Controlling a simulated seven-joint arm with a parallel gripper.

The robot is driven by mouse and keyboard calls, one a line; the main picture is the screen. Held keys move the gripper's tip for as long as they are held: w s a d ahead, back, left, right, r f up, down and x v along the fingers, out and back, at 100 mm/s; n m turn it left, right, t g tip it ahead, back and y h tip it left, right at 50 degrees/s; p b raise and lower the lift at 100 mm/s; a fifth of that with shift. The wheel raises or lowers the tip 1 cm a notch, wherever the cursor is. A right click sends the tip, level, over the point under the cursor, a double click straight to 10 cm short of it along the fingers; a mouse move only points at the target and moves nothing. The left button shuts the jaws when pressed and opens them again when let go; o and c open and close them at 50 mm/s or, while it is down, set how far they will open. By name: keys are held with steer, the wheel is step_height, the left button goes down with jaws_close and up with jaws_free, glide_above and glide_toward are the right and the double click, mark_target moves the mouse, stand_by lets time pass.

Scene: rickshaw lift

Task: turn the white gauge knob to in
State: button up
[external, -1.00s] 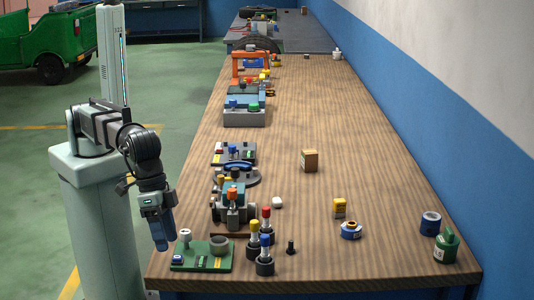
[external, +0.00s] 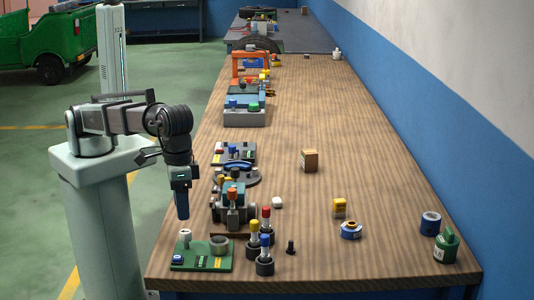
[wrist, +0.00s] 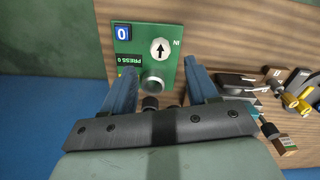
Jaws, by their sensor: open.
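The white gauge knob (external: 185,236) stands on the left back part of the green panel (external: 190,265) at the bench's near left corner. In the wrist view the knob's white top (wrist: 160,50) bears a black arrow pointing up in the picture. A small IN mark (wrist: 177,42) lies to its right. A grey round cup or gauge (wrist: 155,83) sits beside the knob on the panel. My gripper (external: 183,217) points down above the knob, apart from it. In the wrist view my gripper (wrist: 160,66) is open and empty, with fingers wide apart.
The panel also carries a blue 0 button (wrist: 123,32). Posts with yellow, red and blue caps (external: 265,242) stand to its right. A clamp-like device with an orange knob (external: 233,205) stands behind. The bench's middle is mostly clear.

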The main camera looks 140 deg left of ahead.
mark_target(184, 232)
steer(key=shift+f, duration=3.45)
steer(key=c, duration=1.1)
